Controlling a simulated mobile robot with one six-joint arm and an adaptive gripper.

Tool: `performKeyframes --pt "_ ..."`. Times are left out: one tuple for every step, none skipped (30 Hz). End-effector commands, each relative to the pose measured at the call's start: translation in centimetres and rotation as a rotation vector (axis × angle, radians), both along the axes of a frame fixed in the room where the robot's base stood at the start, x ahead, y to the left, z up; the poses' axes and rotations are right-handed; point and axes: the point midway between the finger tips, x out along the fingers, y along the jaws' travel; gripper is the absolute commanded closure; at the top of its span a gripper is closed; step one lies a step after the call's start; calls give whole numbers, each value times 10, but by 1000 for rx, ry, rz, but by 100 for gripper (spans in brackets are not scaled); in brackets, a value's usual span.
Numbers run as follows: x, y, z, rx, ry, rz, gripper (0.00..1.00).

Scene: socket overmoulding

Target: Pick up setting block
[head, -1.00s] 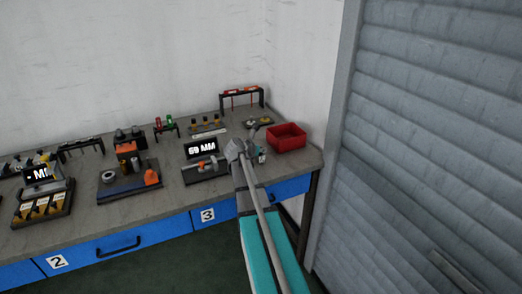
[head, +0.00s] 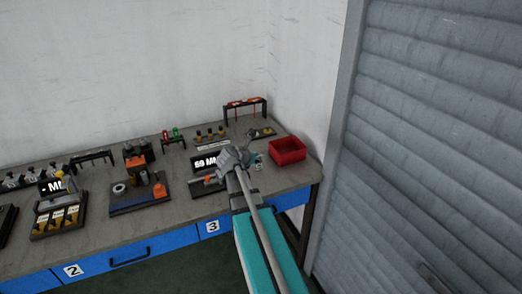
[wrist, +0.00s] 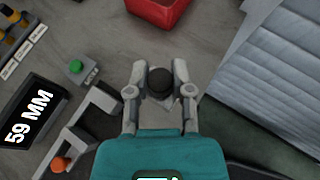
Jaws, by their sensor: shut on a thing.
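My gripper (wrist: 160,72) is shut on a dark round-topped piece, which I take to be the setting block (wrist: 160,84). The piece sits between the two fingers in the wrist view, with a pale grey angular part showing beneath it. How far it is off the bench cannot be told. In the head view my gripper (head: 232,160) is over the bench's right part, close to the display device, and hides the piece.
A display reading 59 MM (wrist: 28,117) stands left of my gripper, with a green button (wrist: 76,66) and an orange knob (wrist: 58,164) nearby. A red bin (head: 288,150) is to the right on the grey bench (head: 180,160). A shutter (head: 440,130) stands further right.

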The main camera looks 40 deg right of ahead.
Motion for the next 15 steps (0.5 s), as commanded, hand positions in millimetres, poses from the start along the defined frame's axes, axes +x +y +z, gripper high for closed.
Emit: performKeyframes --pt "-9 10 9 -1 0 3 100" --pt "-12 14 11 -1 0 3 100" --pt "-16 19 14 -1 0 3 100" --pt "-18 23 15 0 0 2 100" --pt "-20 27 17 0 0 2 100" --pt "-23 31 19 0 0 2 100" --pt "-25 33 20 0 -1 2 100" --pt "-26 36 21 0 -1 2 100" --pt "-28 38 23 -1 0 1 100" --pt "-29 40 23 -1 0 1 100" --pt "-30 42 24 -1 0 1 100" --pt "-31 44 25 -1 0 1 100" --pt "-32 45 25 -1 0 1 100" --pt "-33 46 25 -1 0 1 100" --pt "-33 47 26 -1 0 1 100"
